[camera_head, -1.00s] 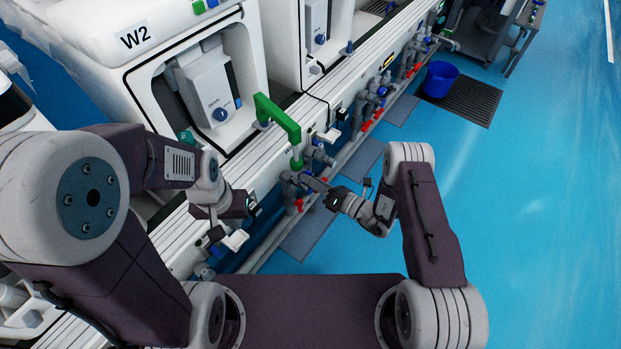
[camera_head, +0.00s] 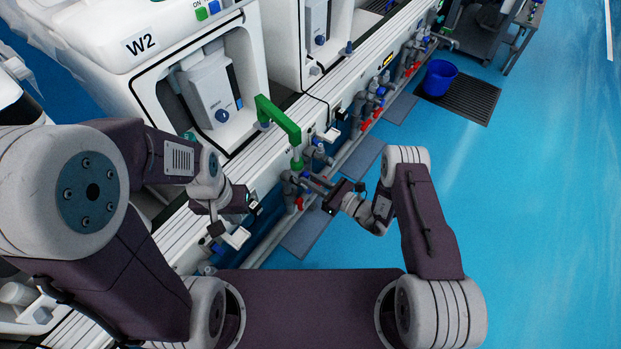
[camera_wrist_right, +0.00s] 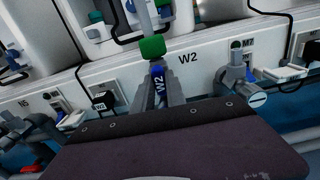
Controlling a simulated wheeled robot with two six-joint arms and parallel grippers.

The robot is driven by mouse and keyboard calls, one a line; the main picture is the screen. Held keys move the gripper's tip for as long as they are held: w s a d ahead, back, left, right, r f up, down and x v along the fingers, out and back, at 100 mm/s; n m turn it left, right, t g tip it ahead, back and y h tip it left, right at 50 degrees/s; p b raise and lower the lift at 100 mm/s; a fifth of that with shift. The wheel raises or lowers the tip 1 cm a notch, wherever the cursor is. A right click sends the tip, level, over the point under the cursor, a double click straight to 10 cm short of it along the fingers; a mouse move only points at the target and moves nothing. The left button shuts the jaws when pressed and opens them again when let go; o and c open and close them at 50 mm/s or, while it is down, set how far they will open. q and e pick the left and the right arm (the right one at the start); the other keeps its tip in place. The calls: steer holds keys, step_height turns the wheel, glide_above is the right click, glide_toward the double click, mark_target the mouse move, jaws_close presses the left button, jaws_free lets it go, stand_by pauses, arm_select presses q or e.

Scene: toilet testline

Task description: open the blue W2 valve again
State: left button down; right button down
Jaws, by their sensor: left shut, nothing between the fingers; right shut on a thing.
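The blue W2 valve handle (camera_wrist_right: 159,82) is in the middle of the right wrist view, labelled W2, just below a green pipe end (camera_wrist_right: 152,47). My right gripper (camera_wrist_right: 161,88) is shut on it, one grey finger on each side. In the head view my right gripper (camera_head: 308,181) reaches left to the pipework under the green pipe (camera_head: 280,118); the handle itself is hard to make out there. My left gripper (camera_head: 256,208) is shut and empty, left of the right gripper, close to the white bench front.
The white W2 machine (camera_head: 140,43) stands behind the bench at upper left. More valves with red and blue handles (camera_head: 372,103) line the bench front. A grey M7 valve (camera_wrist_right: 238,72) is to the right in the wrist view.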

steer(key=shift+n, duration=0.3)
steer(key=shift+f, duration=0.1)
steer(key=c, duration=1.4)
jaws_free()
steer(key=shift+o, duration=0.2)
steer(key=shift+s+d, duration=0.1)
steer(key=p+v, duration=0.2)
steer(key=v, duration=0.7)
